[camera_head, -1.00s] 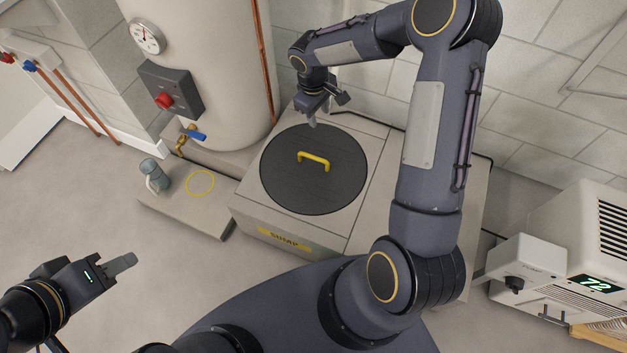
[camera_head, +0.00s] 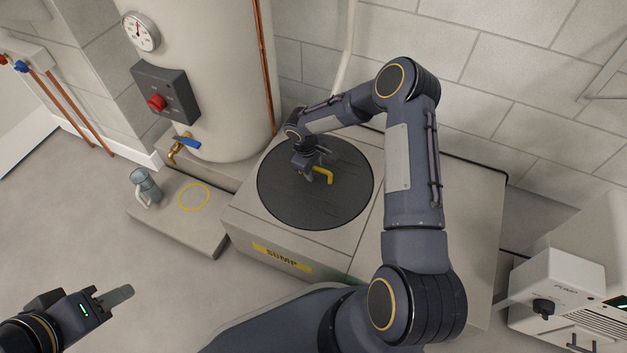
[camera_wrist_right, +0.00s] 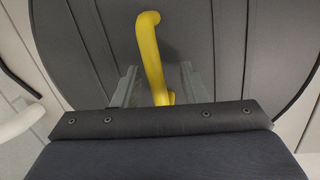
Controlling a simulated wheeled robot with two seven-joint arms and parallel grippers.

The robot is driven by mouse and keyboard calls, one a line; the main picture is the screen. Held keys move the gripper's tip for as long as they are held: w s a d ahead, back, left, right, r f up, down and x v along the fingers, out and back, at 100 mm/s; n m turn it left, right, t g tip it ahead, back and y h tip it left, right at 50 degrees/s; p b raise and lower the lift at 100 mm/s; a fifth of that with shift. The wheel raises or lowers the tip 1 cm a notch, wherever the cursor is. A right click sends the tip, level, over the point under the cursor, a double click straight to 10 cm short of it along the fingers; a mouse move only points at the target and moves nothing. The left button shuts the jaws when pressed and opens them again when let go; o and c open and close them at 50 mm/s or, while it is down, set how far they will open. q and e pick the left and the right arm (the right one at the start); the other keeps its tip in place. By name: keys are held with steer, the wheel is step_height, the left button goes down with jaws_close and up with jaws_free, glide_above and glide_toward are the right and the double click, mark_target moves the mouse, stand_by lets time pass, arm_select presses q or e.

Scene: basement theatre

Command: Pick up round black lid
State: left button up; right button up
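The round black lid (camera_head: 290,205) lies flat on top of the sump box (camera_head: 345,240), with a yellow handle (camera_head: 328,177) near its middle. My right gripper (camera_head: 314,172) is over the lid at the handle and hides part of it. In the right wrist view the yellow handle (camera_wrist_right: 150,50) runs between the two grey fingers of my right gripper (camera_wrist_right: 160,86). Gaps show on both sides, so it is open around the handle and not closed on it. My left gripper (camera_head: 118,297) is at the lower left, away from the lid; its finger gap is not visible.
A water heater (camera_head: 205,70) with a gauge and red-knobbed box stands behind left. A grey-blue jug (camera_head: 145,186) and a yellow ring (camera_head: 194,197) are on the low slab (camera_head: 190,225). A white pump unit (camera_head: 555,290) stands at the right. Floor at the left is clear.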

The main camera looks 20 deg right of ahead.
steer(key=shift+c, duration=0.3)
jaws_close()
stand_by(1.2)
